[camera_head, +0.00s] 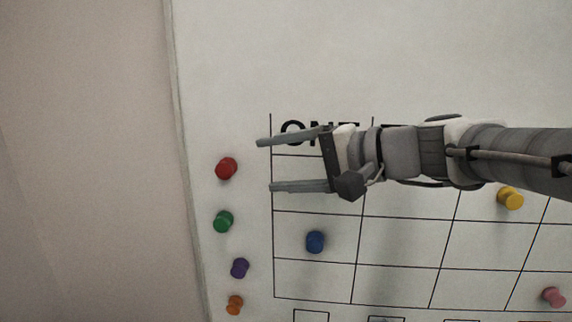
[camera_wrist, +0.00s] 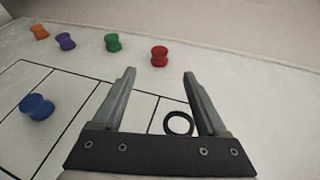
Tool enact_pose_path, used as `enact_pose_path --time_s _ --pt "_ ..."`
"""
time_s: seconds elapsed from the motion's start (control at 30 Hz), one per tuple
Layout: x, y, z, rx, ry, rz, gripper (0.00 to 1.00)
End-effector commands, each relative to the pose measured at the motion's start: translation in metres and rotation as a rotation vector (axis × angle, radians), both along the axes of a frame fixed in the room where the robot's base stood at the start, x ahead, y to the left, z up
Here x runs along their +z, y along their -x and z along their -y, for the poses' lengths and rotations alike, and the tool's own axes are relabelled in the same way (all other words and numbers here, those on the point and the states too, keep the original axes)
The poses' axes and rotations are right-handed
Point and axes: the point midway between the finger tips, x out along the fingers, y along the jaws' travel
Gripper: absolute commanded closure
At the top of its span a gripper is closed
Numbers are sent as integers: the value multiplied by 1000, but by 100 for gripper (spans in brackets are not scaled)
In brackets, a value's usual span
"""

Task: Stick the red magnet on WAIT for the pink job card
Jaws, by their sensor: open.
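The red magnet (camera_head: 226,168) sits on the whiteboard left of the grid, at the top of a column of magnets. In the wrist view the red magnet (camera_wrist: 159,56) lies beyond my fingertips, roughly between their directions. My gripper (camera_head: 263,165) is open and empty, with its fingers pointing left toward the red magnet and apart from it. My gripper covers part of the grid's heading row, where "ON" can be read. No WAIT heading is readable. A pink magnet (camera_head: 554,297) is at the lower right; the pink job card itself cannot be made out.
Green (camera_head: 223,221), purple (camera_head: 239,268) and orange (camera_head: 235,305) magnets sit below the red one. A blue magnet (camera_head: 315,242) and a yellow magnet (camera_head: 510,198) are in the grid. The whiteboard's left edge (camera_head: 181,130) is close to the column. The upper board is clear.

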Motion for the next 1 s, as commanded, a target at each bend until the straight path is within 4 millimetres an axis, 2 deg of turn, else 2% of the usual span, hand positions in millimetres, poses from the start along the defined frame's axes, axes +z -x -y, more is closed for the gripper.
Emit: enact_pose_path --time_s 0.1,0.3,0.5,0.9,0.93,1.0 --pt "-7 -10 -23 4 1 -3 24" --pt "-17 -26 -54 3 1 -2 24" --pt "-23 -36 -75 2 0 -2 24" --pt "-25 -40 -82 -1 1 1 24" --pt "-25 -40 -82 -1 1 1 26" --pt "-25 -40 -81 -1 1 1 39"
